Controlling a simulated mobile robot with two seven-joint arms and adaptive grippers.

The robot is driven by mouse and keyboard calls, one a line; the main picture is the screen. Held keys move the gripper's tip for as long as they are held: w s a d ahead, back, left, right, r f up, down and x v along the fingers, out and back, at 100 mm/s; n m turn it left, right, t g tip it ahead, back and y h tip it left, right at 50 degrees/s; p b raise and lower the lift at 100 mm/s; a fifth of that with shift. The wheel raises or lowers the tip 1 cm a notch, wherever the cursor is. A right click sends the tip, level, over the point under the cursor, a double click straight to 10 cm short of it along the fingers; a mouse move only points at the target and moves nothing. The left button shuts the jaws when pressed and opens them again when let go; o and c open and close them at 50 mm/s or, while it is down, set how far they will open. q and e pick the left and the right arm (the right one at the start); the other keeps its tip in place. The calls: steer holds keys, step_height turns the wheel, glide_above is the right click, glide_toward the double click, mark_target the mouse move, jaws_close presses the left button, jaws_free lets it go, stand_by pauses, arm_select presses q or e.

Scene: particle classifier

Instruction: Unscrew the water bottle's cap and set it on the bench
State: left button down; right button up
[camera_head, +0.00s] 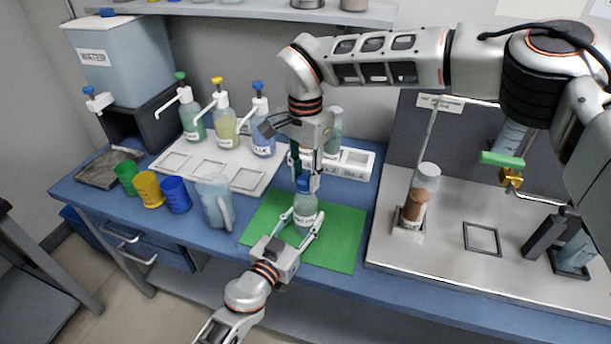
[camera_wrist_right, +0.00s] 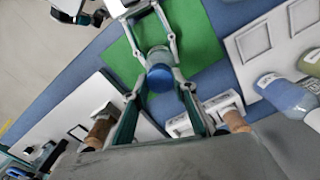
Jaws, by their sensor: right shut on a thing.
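The water bottle (camera_head: 305,208) is clear with a white label and stands upright on the green mat (camera_head: 342,240). Its blue cap (camera_head: 304,184) sits at its top; the cap also shows in the right wrist view (camera_wrist_right: 160,77). My left gripper (camera_head: 298,226) reaches in from the front, its fingers on both sides of the bottle's body, shut on it. My right gripper (camera_head: 306,180) points down from above, its fingers shut on the cap. I cannot tell any gap between cap and bottle neck; the right fingers partly hide that area.
A clear pitcher (camera_head: 213,203) and green, yellow and blue cups (camera_head: 175,195) stand left of the mat. Pump bottles (camera_head: 224,128) stand behind on a white board. A steel tray (camera_head: 455,262) with a particle-filled cylinder (camera_head: 415,208) is right. The mat's right part is bare.

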mark_target(306, 179)
steer(key=shift+r, duration=0.95)
steer(key=shift+r, duration=2)
arm_select(q)
steer(key=c, duration=1.2)
jaws_free()
steer(key=shift+o, duration=0.2)
steer(key=shift+s+a, duration=0.1)
